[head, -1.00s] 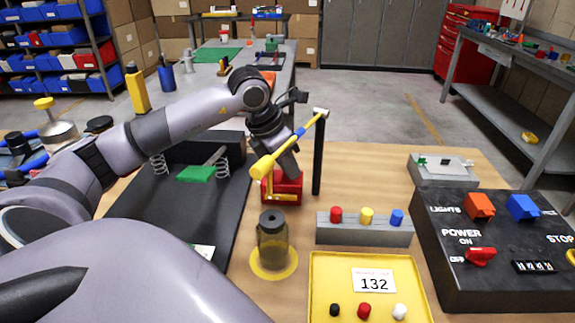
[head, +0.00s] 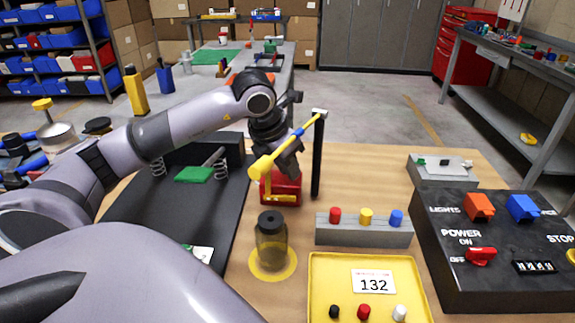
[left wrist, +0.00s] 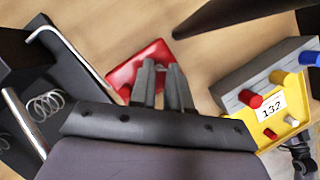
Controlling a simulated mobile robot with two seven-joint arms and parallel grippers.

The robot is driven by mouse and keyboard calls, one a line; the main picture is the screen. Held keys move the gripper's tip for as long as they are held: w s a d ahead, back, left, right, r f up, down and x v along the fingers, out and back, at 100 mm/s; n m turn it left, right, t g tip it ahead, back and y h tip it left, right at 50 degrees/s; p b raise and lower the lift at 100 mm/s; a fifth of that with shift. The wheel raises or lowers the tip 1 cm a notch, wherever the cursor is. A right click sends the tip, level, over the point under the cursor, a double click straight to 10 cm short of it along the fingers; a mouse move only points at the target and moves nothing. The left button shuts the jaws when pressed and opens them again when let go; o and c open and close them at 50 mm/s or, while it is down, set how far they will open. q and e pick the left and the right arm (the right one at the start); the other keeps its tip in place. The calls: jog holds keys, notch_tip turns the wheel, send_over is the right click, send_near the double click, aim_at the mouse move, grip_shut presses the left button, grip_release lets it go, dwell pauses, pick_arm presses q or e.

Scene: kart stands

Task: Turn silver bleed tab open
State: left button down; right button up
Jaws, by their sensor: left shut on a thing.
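The red block (head: 287,187) stands on the wooden table beside the black post, with a yellow bracket (head: 280,198) at its front. It also shows in the left wrist view (left wrist: 128,65). My left gripper (head: 284,172) reaches down over the block, partly hidden behind the yellow bar. In the left wrist view its two fingers (left wrist: 160,72) point at the red block and are nearly together, with a small grey piece between their tips. They are shut on that piece, the silver bleed tab, which is mostly hidden.
A yellow bar (head: 282,151) slants from the black post (head: 318,160) across the front of my gripper. A jar (head: 271,245), a grey block with coloured pegs (head: 362,238) and a yellow tray (head: 318,275) stand nearer. A black control box (head: 480,285) is at right.

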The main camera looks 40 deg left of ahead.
pick_arm(q)
jog(key=c, duration=1.1)
grip_release()
jog(key=shift+r, duration=0.15)
jog(key=shift+v, duration=3.45)
